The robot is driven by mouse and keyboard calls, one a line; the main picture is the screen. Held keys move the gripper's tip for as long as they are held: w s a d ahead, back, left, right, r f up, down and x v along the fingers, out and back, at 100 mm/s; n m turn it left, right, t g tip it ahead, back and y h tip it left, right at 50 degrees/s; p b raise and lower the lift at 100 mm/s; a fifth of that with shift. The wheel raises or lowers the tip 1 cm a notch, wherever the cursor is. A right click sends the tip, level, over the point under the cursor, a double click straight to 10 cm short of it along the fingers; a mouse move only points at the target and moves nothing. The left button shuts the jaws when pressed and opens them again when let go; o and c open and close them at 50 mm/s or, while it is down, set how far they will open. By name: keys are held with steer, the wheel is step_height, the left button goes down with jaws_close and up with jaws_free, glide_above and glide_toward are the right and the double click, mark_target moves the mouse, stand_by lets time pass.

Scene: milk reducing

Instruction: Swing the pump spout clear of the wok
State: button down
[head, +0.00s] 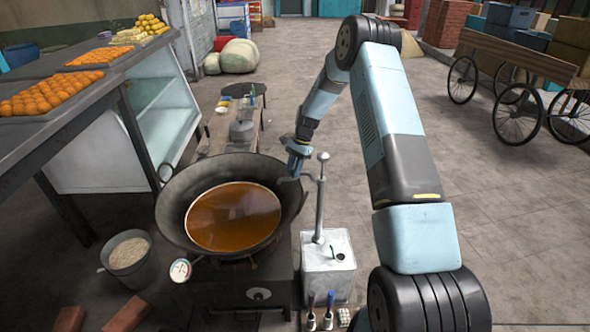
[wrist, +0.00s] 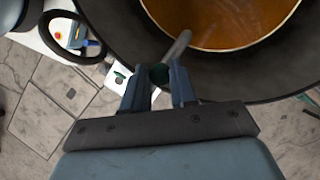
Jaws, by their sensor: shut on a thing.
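A large dark wok (head: 170,215) holds brown-orange liquid and sits on a stove. To its right stands a pale metal can (head: 328,278) with an upright pump pipe (head: 319,212). The grey pump spout (head: 309,177) reaches left from the pipe, its end over the wok's right rim. My gripper (head: 295,172) is shut on the spout, coming down from above. In the wrist view, the spout (wrist: 178,47) sticks out from between my fingers (wrist: 158,80) over the wok (wrist: 245,85). Part of the can shows beside my left finger; the held part of the spout is mostly hidden.
A bucket (head: 128,257) and a round dial (head: 180,270) are left of the stove. A counter with orange sweets (head: 50,95) stands further left. A low bench (head: 232,137) is behind the wok. Paved floor (head: 500,220) to the right is open, with a cart (head: 520,62) beyond.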

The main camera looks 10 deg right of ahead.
steer(key=w+d+m+t+h, duration=0.1)
steer(key=w+d+m+t, duration=0.5)
steer(key=d+m, duration=0.7)
steer(key=shift+w+d+m, duration=0.15)
steer(key=shift+w+m, duration=0.95)
steer(key=shift+m, duration=1.3)
steer(key=shift+d+f, duration=0.1)
steer(key=shift+d, duration=0.05)
steer(key=c, duration=0.9)
jaws_free()
steer(key=v, duration=1.3)
steer(key=shift+s+r, duration=0.2)
steer(key=shift+r, duration=0.15)
